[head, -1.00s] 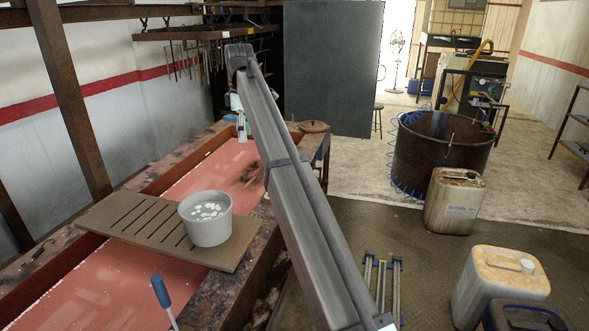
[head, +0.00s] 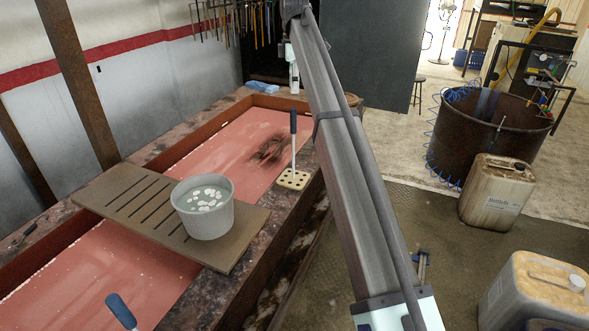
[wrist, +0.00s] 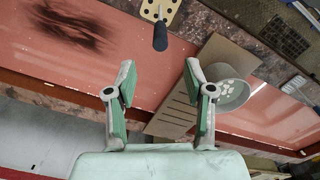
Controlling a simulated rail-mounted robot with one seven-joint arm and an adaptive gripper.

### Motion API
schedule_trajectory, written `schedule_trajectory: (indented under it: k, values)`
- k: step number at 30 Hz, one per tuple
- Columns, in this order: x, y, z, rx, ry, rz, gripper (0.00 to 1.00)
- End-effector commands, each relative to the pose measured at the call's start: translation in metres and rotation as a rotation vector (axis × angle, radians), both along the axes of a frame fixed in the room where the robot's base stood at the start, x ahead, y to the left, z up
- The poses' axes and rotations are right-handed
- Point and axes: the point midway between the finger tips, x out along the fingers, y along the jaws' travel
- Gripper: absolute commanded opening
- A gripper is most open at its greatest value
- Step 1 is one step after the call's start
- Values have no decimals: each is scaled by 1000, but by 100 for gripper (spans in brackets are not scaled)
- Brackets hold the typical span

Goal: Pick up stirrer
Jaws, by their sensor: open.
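A tool with a dark blue handle, which looks like the stirrer (head: 293,122), stands upright in a yellow perforated block (head: 299,181) on the tank's right rim. In the wrist view its dark handle (wrist: 160,37) points toward the camera, with the block (wrist: 152,12) behind it. My gripper (wrist: 160,74) is open and empty, its two green-padded fingers apart. The handle shows beyond and between the fingertips, touching neither. A second blue handle (head: 121,310) shows at the head view's bottom edge; its lower part is cut off.
A grey bucket (head: 204,225) with pale pieces stands on a slatted board (head: 120,205) across the red tank (head: 235,150). The bucket also shows right of my gripper in the wrist view (wrist: 232,95). Jerrycans (head: 497,190) and a round brown drum (head: 480,135) stand at right.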

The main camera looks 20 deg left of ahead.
Motion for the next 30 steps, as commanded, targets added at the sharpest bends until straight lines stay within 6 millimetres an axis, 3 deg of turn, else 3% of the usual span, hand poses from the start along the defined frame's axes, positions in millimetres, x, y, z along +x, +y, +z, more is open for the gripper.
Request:
schedule_trajectory:
  k: [12, 23, 30]
  values:
    - [-2, -1, -74, -1, 2, -1, 53]
    - [-2, 0, -95, -1, 2, -1, 53]
    - [-4, 2, -126, -1, 3, -2, 53]
